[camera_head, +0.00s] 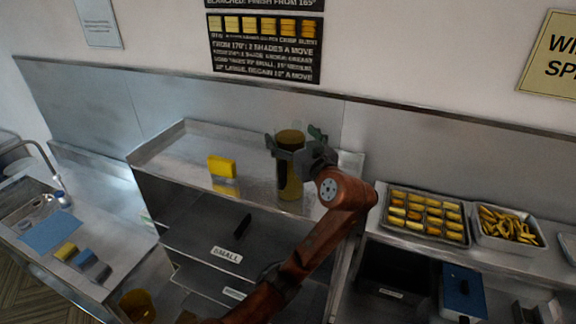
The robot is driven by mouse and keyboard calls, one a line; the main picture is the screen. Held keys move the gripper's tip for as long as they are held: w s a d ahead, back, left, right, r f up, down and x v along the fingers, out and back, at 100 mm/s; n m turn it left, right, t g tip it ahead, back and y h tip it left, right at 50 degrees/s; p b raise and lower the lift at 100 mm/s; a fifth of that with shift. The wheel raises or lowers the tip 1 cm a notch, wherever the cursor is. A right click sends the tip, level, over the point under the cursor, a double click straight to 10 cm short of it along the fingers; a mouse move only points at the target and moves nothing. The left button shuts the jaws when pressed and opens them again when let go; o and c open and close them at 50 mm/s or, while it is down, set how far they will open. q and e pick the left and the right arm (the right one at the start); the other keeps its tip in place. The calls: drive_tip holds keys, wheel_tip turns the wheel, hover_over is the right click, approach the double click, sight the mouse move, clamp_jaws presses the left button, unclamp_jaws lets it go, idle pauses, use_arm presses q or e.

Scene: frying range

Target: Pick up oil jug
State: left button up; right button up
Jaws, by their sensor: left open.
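The oil jug (290,181), a tall cylinder with yellow-brown contents, stands upright on the raised steel shelf in the head view. My left gripper (292,147) is at the jug's upper part, with grey fingers to either side of it. The jaws are open, and I cannot tell whether they touch the jug. The gripper and wrist hide part of the jug's upper right side. My right gripper is not in view.
A yellow block (222,166) sits left of the jug on the steel shelf (168,146). Trays of yellow pieces (425,216) and fries (508,228) stand to the right. A low steel backsplash runs behind. A sink counter (120,244) is at left.

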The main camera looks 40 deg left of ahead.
use_arm(q)
drive_tip(key=shift+s+d, duration=0.1)
drive_tip(key=shift+s, duration=0.05)
drive_tip(key=shift+w+d, duration=0.15)
drive_tip(key=shift+w, duration=0.15)
drive_tip(key=shift+c, duration=1.7)
drive_tip(key=shift+s, duration=0.2)
drive_tip(key=c, duration=0.5)
drive_tip(key=shift+w, duration=0.1)
drive_tip(key=c, duration=1.3)
drive_tip(key=shift+r, duration=0.15)
drive_tip(key=shift+c, duration=0.2)
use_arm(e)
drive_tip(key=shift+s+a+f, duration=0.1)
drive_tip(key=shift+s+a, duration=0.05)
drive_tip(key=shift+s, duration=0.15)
